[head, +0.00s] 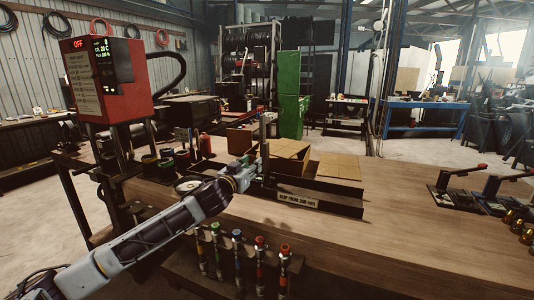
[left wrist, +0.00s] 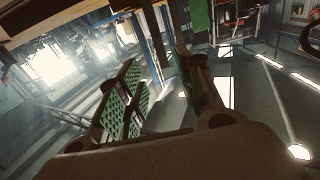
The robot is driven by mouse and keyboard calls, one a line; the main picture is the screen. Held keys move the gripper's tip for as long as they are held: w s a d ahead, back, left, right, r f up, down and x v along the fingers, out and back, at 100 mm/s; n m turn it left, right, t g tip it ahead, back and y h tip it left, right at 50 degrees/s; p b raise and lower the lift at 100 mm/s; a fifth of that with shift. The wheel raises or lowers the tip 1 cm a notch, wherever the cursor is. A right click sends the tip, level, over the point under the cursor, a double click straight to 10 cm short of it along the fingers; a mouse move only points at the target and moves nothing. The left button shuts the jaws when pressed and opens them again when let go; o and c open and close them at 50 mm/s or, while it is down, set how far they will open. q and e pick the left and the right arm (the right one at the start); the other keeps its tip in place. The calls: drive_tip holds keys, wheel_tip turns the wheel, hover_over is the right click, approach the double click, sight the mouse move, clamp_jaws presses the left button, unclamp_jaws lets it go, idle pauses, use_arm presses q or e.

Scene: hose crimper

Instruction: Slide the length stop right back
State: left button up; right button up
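My left gripper (head: 246,172) reaches in from the left over the wooden bench, close to the near left end of a dark tray labelled "KEEP FROM 300 mm" (head: 298,200). A slim upright post (head: 263,131) stands right beside the fingertips; it may be the length stop, but I cannot tell for certain, nor whether the fingers touch it. In the left wrist view the green-padded fingers (left wrist: 160,92) stand apart with a gap between them, and I see nothing clearly held. My right gripper is out of view.
Cardboard boxes (head: 288,150) sit behind the tray. The red crimper unit (head: 112,80) stands at the left, with dark dies beside it. Several coloured-top tools (head: 259,262) hang at the bench's front edge. Black lever devices (head: 460,190) stand at the right. The bench between is clear.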

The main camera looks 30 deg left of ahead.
use_arm(q)
drive_tip(key=shift+w, duration=0.25)
approach(265, 154)
drive_tip(key=shift+w, duration=1.25)
drive_tip(key=shift+w+a+r+p, duration=0.15)
drive_tip(key=shift+w+p, duration=0.25)
drive_tip(key=shift+w, duration=0.4)
drive_tip(key=shift+w+a, duration=0.15)
drive_tip(key=shift+w, duration=2.25)
drive_tip(key=shift+w+a+p, duration=0.1)
drive_tip(key=shift+w+p, duration=0.25)
drive_tip(key=shift+w, duration=1)
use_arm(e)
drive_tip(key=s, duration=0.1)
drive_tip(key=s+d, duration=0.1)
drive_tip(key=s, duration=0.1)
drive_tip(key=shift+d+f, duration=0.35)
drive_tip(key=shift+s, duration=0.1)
